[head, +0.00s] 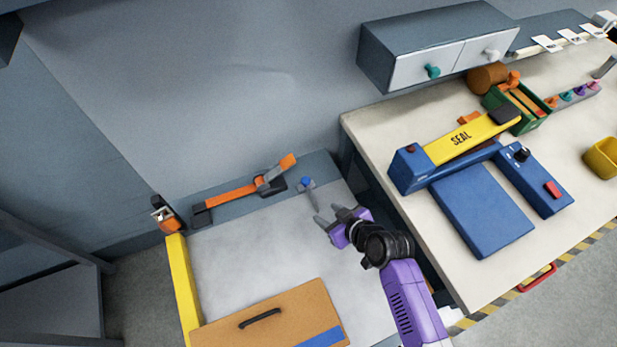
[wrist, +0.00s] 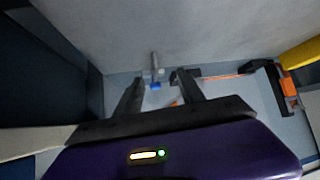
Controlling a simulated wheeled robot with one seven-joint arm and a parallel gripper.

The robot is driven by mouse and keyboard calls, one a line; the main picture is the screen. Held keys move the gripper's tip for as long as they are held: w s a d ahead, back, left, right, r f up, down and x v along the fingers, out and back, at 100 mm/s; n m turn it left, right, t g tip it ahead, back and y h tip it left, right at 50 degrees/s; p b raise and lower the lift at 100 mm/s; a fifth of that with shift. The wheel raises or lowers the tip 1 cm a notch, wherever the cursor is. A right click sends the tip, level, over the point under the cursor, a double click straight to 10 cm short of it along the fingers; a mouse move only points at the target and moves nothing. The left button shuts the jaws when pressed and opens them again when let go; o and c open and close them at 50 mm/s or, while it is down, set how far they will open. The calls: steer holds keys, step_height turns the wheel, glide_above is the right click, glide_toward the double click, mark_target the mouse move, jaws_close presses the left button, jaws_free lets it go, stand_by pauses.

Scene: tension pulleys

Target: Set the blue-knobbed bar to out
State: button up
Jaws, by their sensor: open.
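The blue-knobbed bar (head: 311,197) is a short grey bar with a round blue knob (head: 306,182) at its upper end, by the back edge of the pale flat surface. In the wrist view, the blue knob (wrist: 155,86) shows ahead, between the lines of my two fingers, with a grey post (wrist: 154,64) above it in the picture. My gripper (head: 328,216) is open and empty, just to the right of and below the bar in the head view. It appears apart from the bar. The wrist view also shows its two dark fingers (wrist: 160,83) spread.
An orange strap-like arm with a grey clamp (head: 240,194) lies left of the bar. A tan panel with a black handle (head: 270,325) and a yellow rail (head: 184,285) are nearer. At right, a workbench (head: 400,125) carries a blue sealer (head: 485,210).

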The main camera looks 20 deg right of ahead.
steer(key=n+g+y, duration=0.1)
steer(key=n, duration=0.1)
glide_toward(306, 180)
steer(key=shift+x, duration=4.35)
jaws_close()
steer(key=shift+y, duration=0.3)
